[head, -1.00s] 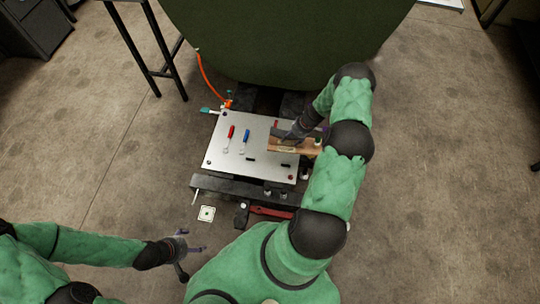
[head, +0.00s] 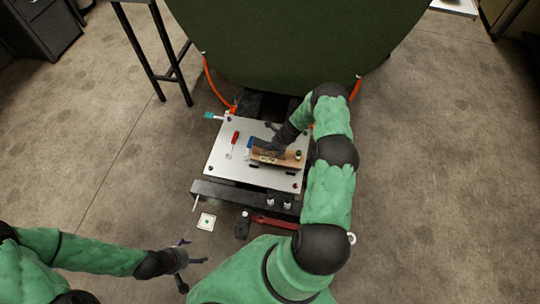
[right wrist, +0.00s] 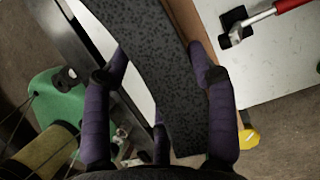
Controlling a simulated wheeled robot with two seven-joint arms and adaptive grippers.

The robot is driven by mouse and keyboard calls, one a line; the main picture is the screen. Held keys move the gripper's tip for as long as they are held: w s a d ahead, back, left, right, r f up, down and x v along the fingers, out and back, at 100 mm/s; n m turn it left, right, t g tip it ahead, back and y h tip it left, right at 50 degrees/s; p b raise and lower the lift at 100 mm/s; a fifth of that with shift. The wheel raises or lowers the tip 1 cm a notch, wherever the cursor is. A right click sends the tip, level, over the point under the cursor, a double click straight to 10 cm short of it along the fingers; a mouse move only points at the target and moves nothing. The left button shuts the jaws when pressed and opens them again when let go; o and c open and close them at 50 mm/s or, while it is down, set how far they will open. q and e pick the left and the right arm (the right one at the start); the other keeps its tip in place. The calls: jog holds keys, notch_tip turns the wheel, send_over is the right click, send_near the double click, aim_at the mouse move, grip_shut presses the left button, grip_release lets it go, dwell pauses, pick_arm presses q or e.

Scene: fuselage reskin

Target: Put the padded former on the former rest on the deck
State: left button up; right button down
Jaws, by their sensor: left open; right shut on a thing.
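The padded former (head: 289,160) is a wooden piece with a dark grey speckled pad, also close up in the right wrist view (right wrist: 177,85). My right gripper (head: 268,148) is shut on it. In the right wrist view my purple fingers (right wrist: 165,65) lie on either side of the pad. The former is over the right part of the silver deck plate (head: 222,168); I cannot tell whether it touches. Small black pieces (head: 285,171) show beside it, but I cannot tell whether they are the former rest. My left gripper (head: 196,254) is open and empty, low at the left.
A red-handled tool (head: 235,138) lies on the deck's left part, and a blue-handled one (head: 250,142) is by my right gripper. A dark green curved panel (head: 290,45) rises behind the deck. A black-legged stand (head: 150,50) is at back left. A white square (head: 206,221) lies on the floor.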

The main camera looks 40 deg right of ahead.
aim_at(270, 153)
jog(key=shift+w+a+f+b, duration=0.4)
jog(key=shift+w+f, duration=0.25)
jog(key=shift+f, duration=0.2)
notch_tip(270, 153, down, 3)
jog(key=shift+f+b, duration=0.1)
jog(key=shift+b, duration=0.95)
jog(key=shift+c, duration=1.8)
grip_release()
jog(key=shift+a, duration=0.1)
jog(key=p+v, duration=0.4)
jog(key=v, duration=0.6)
jog(key=shift+r+p, duration=0.3)
jog(key=shift+r, duration=0.1)
jog(key=shift+s+d+r, duration=0.2)
jog(key=shift+s+r, duration=0.1)
jog(key=shift+r, duration=0.35)
